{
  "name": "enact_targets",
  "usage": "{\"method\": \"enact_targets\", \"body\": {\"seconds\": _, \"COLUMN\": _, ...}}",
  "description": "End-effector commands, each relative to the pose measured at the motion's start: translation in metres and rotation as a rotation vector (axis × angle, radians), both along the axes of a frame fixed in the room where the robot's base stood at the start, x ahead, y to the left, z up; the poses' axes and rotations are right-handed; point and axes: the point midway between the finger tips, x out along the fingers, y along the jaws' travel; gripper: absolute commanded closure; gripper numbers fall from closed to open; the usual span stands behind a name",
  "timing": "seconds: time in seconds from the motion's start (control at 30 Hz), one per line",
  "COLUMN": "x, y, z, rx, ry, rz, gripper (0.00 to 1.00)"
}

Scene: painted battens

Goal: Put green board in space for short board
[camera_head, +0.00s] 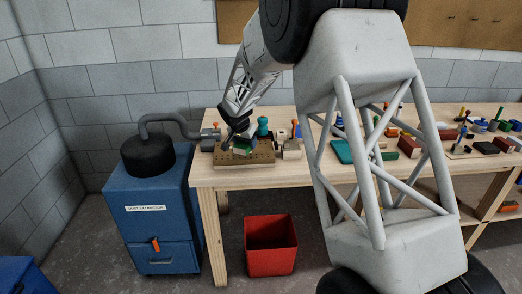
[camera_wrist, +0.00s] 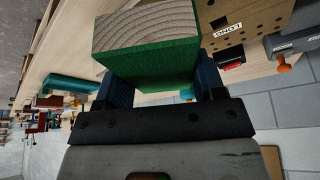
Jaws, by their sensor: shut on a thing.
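The green board (camera_wrist: 150,62) fills the upper middle of the wrist view, with its bare wood end grain facing the camera. My gripper (camera_wrist: 155,88) is shut on it, with one dark finger on each side. In the head view the green board (camera_head: 242,146) shows small, at my gripper (camera_head: 238,135) over the brown board with holes (camera_head: 246,158). Part of that holed board (camera_wrist: 235,25) shows in the wrist view with a label reading "LONG". I see no space marked for a short board. I cannot tell whether the green board touches the holed board.
The wooden workbench (camera_head: 225,178) holds many tools and blocks to the right, including a teal block (camera_head: 342,151). A blue dust extractor (camera_head: 155,225) stands to the left of the bench. A red bin (camera_head: 270,245) is on the floor in front. My arm hides part of the bench.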

Motion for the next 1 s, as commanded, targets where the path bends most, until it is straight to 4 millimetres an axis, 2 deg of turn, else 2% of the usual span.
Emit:
{"method": "enact_targets", "body": {"seconds": 0.37, "x": -0.027, "y": -0.031, "z": -0.005, "rx": -0.002, "ry": 0.0, "rz": -0.375, "gripper": 0.65}}
{"method": "enact_targets", "body": {"seconds": 0.8, "x": -0.063, "y": -0.073, "z": -0.007, "rx": -0.001, "ry": -0.001, "rz": -0.895, "gripper": 0.65}}
{"method": "enact_targets", "body": {"seconds": 1.0, "x": -0.074, "y": -0.085, "z": -0.007, "rx": -0.001, "ry": -0.001, "rz": -1.044, "gripper": 0.65}}
